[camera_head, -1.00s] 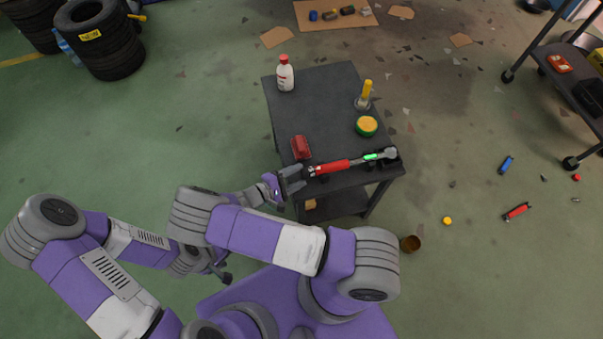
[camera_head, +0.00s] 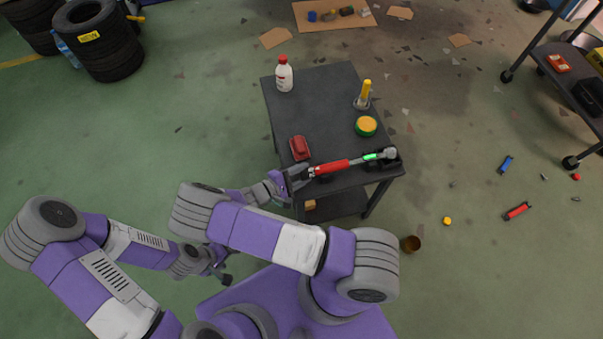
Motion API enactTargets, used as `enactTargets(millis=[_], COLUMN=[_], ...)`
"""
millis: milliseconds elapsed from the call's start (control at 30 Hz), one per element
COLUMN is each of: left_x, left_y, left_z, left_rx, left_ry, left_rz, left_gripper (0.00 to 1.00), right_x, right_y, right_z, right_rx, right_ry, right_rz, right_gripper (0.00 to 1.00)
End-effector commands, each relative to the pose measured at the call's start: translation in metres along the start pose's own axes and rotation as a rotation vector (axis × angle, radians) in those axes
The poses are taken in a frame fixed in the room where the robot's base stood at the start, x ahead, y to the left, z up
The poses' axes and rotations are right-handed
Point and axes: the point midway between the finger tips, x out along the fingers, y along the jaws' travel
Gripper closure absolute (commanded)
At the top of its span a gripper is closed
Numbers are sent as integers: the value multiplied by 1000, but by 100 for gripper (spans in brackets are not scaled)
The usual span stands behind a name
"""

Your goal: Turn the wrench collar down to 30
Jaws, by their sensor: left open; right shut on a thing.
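The wrench (camera_head: 335,166) lies near the front edge of the dark table (camera_head: 318,95), with a red handle and a lit green part towards its metal head at the right. Its collar (camera_head: 311,172) is at the left end of the handle, small and partly hidden by my gripper. My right gripper (camera_head: 300,176) reaches in from the left and is shut on the collar end. No scale number is readable. My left gripper (camera_head: 222,275) is open and empty, low beside my base, away from the table and partly hidden by my arm.
On the table are a red object (camera_head: 299,147) just behind the wrench, a white bottle (camera_head: 284,76), a yellow-handled tool (camera_head: 365,94) and a green-and-yellow round tin (camera_head: 366,126). Tires (camera_head: 103,45) stand far left. A cart (camera_head: 570,75) stands right. Small items lie on the floor.

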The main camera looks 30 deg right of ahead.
Motion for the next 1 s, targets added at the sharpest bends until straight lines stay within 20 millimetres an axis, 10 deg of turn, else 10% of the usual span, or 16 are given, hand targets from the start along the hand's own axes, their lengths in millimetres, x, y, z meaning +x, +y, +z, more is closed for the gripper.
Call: enactTargets(millis=[1000], left_x=[-31], left_y=[12], left_z=[1], left_rx=[0], left_ry=[0], left_rz=[0], left_gripper=[38], right_x=[1], right_y=[1], right_z=[0], right_rx=[-711], right_ry=[18], right_rz=[-332], right_gripper=[90])
